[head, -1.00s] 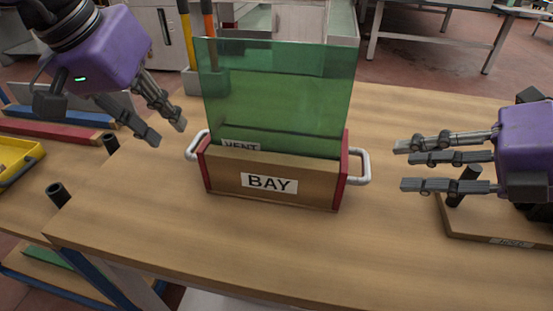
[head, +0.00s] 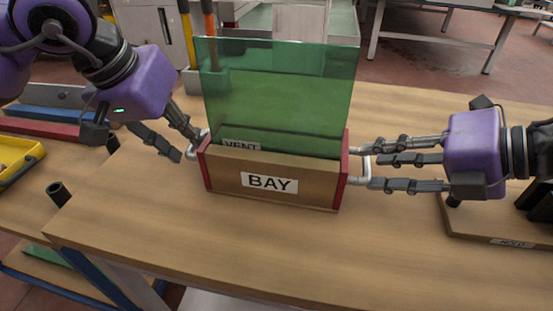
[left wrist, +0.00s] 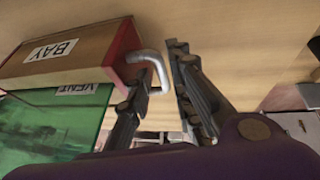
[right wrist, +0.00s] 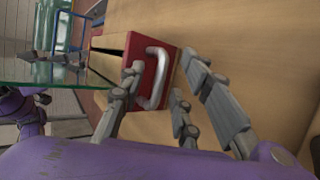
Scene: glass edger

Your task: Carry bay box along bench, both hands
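The bay box (head: 225,180) is a wooden box with red ends and a BAY label, upright on the bench (head: 240,245). A green glass sheet (head: 280,90) stands in it. My left gripper (head: 185,147) is open at the box's left handle; in the left wrist view the silver handle (left wrist: 158,68) lies between its fingers. My right gripper (head: 375,165) is open at the right handle (head: 365,170); in the right wrist view that handle (right wrist: 158,75) lies beside and partly behind one finger, with the other fingers apart from it.
A wooden stand with a dark post (head: 485,225) is at the right of the bench. A yellow tray (head: 20,160) and a black peg (head: 58,193) are at the left. The bench in front of the box is clear.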

